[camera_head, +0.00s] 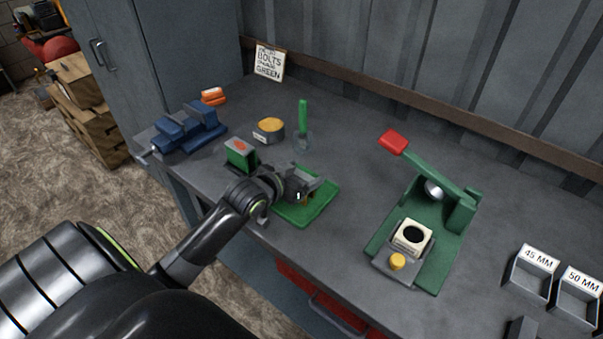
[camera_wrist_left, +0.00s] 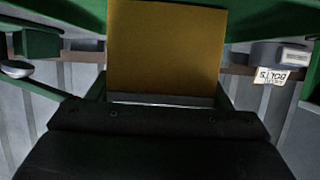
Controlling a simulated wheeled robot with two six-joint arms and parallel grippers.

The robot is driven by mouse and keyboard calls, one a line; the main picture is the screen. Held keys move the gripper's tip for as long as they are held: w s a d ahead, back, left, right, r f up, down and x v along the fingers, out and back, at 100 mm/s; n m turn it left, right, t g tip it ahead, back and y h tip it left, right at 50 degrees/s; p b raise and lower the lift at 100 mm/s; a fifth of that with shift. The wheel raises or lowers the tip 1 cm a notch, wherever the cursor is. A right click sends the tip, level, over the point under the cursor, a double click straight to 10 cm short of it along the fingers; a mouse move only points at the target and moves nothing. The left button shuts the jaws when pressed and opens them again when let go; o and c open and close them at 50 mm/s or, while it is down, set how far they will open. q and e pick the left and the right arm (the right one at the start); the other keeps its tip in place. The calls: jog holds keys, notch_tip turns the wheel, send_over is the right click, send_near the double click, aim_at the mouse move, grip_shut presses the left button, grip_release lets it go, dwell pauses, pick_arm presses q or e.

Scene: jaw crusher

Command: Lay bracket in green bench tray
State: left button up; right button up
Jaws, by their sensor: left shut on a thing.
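My left gripper (camera_head: 302,192) is low over the green bench tray (camera_head: 293,216), near the bench's front edge. It is shut on the bracket, which shows only as a small brownish patch between the jaws in the head view. In the left wrist view the bracket (camera_wrist_left: 165,50) is a flat ochre plate standing out from the dark gripper body. Green surfaces lie around it there. I cannot tell whether the bracket touches the tray. My right gripper is not in view.
A green block with an orange top (camera_head: 241,153) stands close left of the gripper. Behind are a yellow-topped tin (camera_head: 269,126), a green-handled tool (camera_head: 303,117) and a blue vise (camera_head: 188,132). A green press (camera_head: 460,215) and labelled bins (camera_head: 530,280) stand right.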

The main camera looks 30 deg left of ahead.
pick_arm(q)
jog(key=o, duration=1.4)
jog(key=shift+s+r, duration=0.15)
jog(key=v, duration=1.1)
jog(key=shift+s+r+p, duration=0.1)
jog(key=shift+s+p, duration=0.25)
jog(key=shift+s, duration=0.05)
